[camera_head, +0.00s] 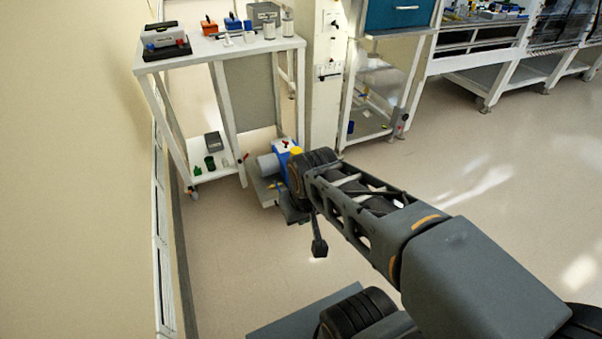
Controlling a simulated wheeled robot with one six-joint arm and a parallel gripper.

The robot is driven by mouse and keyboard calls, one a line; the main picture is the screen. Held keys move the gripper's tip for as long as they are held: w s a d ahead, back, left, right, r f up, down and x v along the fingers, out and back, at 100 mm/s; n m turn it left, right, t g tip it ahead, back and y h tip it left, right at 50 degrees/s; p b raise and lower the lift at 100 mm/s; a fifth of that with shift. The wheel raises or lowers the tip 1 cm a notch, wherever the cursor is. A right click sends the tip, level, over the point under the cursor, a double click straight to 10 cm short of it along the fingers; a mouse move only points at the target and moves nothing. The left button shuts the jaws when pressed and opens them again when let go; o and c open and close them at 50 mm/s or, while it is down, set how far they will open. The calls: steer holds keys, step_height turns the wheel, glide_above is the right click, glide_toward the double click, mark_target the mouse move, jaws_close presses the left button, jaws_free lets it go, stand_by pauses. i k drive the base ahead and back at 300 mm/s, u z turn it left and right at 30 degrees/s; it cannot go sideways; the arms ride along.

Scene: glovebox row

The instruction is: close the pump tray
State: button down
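The pump (268,165), a grey cylinder with a blue body, sits on the grey pump tray (263,192) low near the floor. The tray stands out in front of the white bench's right leg and the cream pillar. My arm crosses from the lower right and covers the tray's right side. The dark end of my arm, with my gripper (319,248), hangs just right of and in front of the tray. The fingers are too small and dark to tell apart, and I cannot tell whether they touch the tray.
A white bench (220,48) with jars and small boxes stands at the back left, with a lower shelf (212,172). A wall (80,150) runs along the left. A cabinet with a teal front (397,14) stands right of the pillar. Open floor (500,170) lies to the right.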

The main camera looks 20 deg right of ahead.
mark_target(262, 168)
steer(key=u, duration=0.35)
steer(key=k, duration=0.2)
steer(key=z, duration=0.65)
steer(key=i, duration=1.05)
steer(key=u, duration=0.55)
